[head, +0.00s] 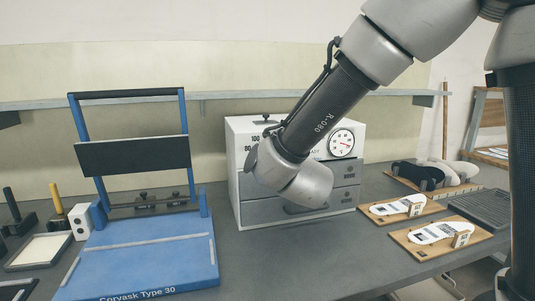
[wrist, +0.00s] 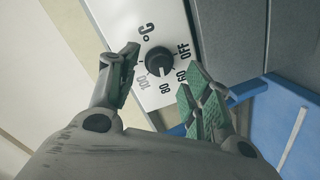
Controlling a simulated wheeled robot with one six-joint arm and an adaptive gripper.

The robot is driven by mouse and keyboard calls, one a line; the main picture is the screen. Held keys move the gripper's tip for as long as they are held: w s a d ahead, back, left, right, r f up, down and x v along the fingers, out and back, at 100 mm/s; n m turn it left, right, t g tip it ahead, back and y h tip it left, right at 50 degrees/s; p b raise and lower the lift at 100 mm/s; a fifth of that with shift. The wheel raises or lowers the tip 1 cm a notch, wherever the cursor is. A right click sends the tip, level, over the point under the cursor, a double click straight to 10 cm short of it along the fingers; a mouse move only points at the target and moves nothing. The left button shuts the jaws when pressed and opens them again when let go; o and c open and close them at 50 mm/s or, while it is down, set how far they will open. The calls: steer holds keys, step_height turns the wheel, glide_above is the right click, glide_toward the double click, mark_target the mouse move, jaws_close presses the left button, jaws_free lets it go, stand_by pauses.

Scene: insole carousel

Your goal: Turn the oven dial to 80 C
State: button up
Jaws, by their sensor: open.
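In the head view my arm hides the dial and the gripper.
A round gauge (head: 342,142) is on the oven front, above drawers. A blue press marked Corvask Type 30 (head: 150,262) stands to the left. Wooden boards with white insoles (head: 441,233) lie to the right. Bare bench lies before the oven.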

steer(key=v, duration=0.8)
steer(key=shift+s, duration=0.15)
steer(key=shift+d, duration=0.1)
steer(key=s+a+f+m+g+y, duration=0.2)
steer(key=s+a+f+g+y, duration=0.2)
steer(key=s+a+f+g, duration=0.4)
steer(key=s+d+f+m+g+h, duration=0.1)
steer(key=s+d+f+g+h, duration=0.2)
steer(key=d, duration=0.4)
steer(key=s+d+r+m+h, duration=0.1)
steer(key=s+d+r+m, duration=0.1)
steer(key=d, duration=0.9)
steer(key=s+d+r+m+h, duration=0.2)
steer(key=s+d+r+m, duration=0.1)
steer(key=d, duration=0.9)
steer(key=s+d+r+m+h, duration=0.2)
steer(key=d+m, duration=0.3)
steer(key=d, duration=0.7)
steer(key=shift+s+r+m+g, duration=0.3)
steer(key=shift+s+r, duration=0.25)
steer(key=shift+s, duration=0.35)
